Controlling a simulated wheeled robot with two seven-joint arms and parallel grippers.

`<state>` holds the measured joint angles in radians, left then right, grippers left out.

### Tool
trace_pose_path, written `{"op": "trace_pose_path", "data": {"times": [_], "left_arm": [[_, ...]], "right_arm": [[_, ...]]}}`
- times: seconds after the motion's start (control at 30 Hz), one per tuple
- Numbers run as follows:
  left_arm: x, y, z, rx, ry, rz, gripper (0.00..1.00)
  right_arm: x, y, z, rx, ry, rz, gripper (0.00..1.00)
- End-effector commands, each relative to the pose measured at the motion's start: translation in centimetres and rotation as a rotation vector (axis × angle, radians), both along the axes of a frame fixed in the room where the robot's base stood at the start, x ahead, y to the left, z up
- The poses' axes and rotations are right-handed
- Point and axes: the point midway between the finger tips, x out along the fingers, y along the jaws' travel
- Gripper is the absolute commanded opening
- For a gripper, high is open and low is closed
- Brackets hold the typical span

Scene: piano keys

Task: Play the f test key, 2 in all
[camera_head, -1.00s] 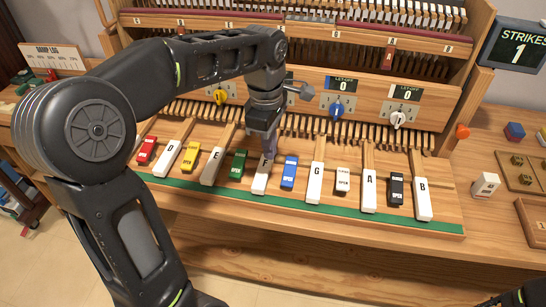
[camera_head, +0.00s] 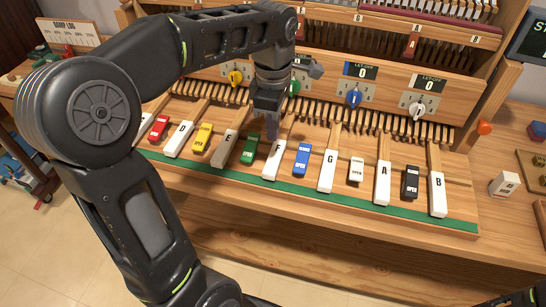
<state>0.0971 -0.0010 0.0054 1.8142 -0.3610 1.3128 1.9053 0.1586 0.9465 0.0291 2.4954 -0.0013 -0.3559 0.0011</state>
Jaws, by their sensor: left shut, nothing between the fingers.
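The F key (camera_head: 273,164) is a white key in the middle of the row, between the green block (camera_head: 251,149) and the blue block (camera_head: 302,160). My left gripper (camera_head: 272,134) is shut and empty. It points down over the back part of the F key, its tips seeming clear of the white top, though the exact gap is hard to judge. The strikes sign (camera_head: 532,38) is cut off at the right edge, so its number is hidden. My right gripper is out of view.
White keys E (camera_head: 226,148) and G (camera_head: 327,172) stand on either side, with coloured blocks between keys. Let-off dials such as the blue one (camera_head: 353,98) line the panel behind. A green strip (camera_head: 330,204) runs along the front. A loose white block (camera_head: 504,184) lies at right.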

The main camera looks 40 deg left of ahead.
Motion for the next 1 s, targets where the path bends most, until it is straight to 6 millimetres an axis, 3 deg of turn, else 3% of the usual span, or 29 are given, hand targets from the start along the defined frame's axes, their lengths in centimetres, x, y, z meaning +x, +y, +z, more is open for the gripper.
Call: {"op": "trace_pose_path", "data": {"times": [0.2,0.43,0.6,1.0], "left_arm": [[-0.1,0.0,-4.5,0.001,0.004,0.000,0.00],[-0.1,0.0,-8.2,-0.001,0.003,0.001,0.00],[-0.1,0.0,-9.4,0.000,0.001,0.001,0.00],[-0.1,0.0,-10.0,0.000,0.000,0.000,0.00]], "right_arm": [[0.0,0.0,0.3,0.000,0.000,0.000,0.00],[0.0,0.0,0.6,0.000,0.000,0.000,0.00],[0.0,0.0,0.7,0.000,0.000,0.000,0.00],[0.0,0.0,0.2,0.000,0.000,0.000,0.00]]}}
